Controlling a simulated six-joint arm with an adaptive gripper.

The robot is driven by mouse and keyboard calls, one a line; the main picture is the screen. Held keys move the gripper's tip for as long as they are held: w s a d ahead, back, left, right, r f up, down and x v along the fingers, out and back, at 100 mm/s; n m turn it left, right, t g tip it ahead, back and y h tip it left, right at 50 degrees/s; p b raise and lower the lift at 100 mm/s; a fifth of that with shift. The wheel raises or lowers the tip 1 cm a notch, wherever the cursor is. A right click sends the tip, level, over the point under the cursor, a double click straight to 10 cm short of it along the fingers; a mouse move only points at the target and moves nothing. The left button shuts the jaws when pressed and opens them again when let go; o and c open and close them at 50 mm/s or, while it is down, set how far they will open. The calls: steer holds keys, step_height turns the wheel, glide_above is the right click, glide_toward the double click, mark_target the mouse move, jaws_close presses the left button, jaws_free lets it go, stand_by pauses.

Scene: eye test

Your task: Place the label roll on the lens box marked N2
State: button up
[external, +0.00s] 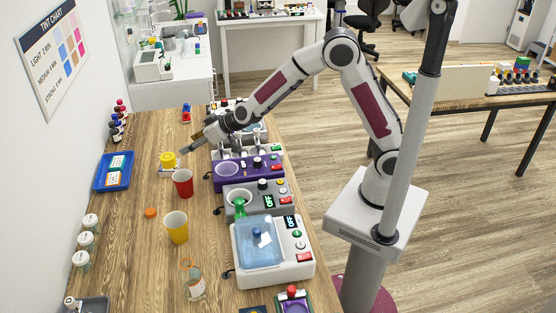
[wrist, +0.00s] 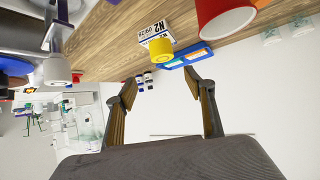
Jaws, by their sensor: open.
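A short yellow cylinder, which looks like the label roll (external: 168,158), stands upright near the wall side of the bench. It also shows in the wrist view (wrist: 159,48). The white lens box marked N2 (wrist: 151,27) lies flat under it, and the roll appears to rest on the box. In the external view only a white edge of the box (external: 162,169) shows below the roll. My gripper (external: 182,151) is open and empty, to the right of the roll and apart from it. In the wrist view both fingers of my gripper (wrist: 168,90) are spread with nothing between them.
A red cup (external: 183,183) stands close by, with a yellow cup (external: 177,228) nearer the camera. A blue tray (external: 101,185) holding boxes lies by the wall. A purple machine (external: 235,180) and other devices line the right edge. An orange disc (external: 150,212) lies on open wood.

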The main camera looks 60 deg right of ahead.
steer(key=s+d+r+g, duration=0.2)
steer(key=s+d+r, duration=0.8)
steer(key=s+d, duration=0.4)
steer(key=s+d+m+g+h, duration=0.1)
steer(key=s+d, duration=0.6)
steer(key=s, duration=0.5)
steer(key=s+d+f+m+g+h, duration=0.1)
steer(key=s+d+m+h, duration=0.1)
steer(key=s+d, duration=0.5)
steer(key=s, duration=0.5)
steer(key=shift+s+d+f+g, duration=0.15)
steer(key=shift+s+f+g, duration=0.1)
steer(key=shift+s+g, duration=0.15)
